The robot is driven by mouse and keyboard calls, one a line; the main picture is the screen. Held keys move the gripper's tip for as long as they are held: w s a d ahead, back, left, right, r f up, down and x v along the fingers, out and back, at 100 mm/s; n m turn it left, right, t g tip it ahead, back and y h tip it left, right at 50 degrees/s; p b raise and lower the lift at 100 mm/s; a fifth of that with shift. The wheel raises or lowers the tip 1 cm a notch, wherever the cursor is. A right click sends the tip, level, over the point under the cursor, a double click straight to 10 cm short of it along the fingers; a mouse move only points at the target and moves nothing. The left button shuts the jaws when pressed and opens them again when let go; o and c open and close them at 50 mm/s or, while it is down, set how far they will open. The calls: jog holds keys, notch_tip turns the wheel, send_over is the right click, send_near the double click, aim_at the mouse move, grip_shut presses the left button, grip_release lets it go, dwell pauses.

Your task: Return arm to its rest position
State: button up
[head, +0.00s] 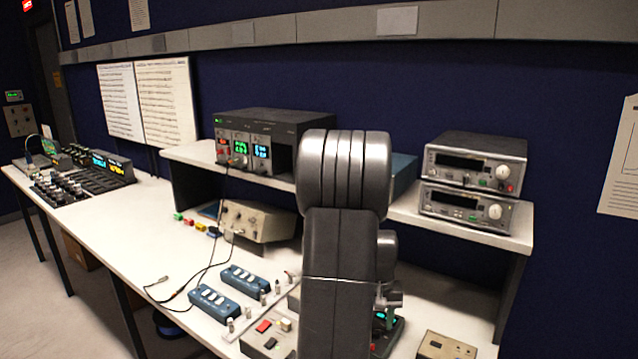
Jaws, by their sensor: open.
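My arm (340,250) stands folded upright in the centre of the head view, dark grey with a ribbed, rounded top joint. A lighter wrist part shows just to the right of the lower link. Below it is the small pale end of my gripper (388,299), mostly hidden behind the arm. My gripper is open, and I see nothing held in it. It is in front of the workbench, near a dark device with a cyan light (381,316). I cannot tell its exact height above the bench.
A long white bench (140,235) runs from far left to front right. Its raised shelf holds a dark instrument (262,140) and two stacked grey units (475,160). Blue boxes (221,303), several small pegs and a loose black cable (200,275) lie on the bench. Floor shows at left.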

jog(key=shift+f, duration=1.05)
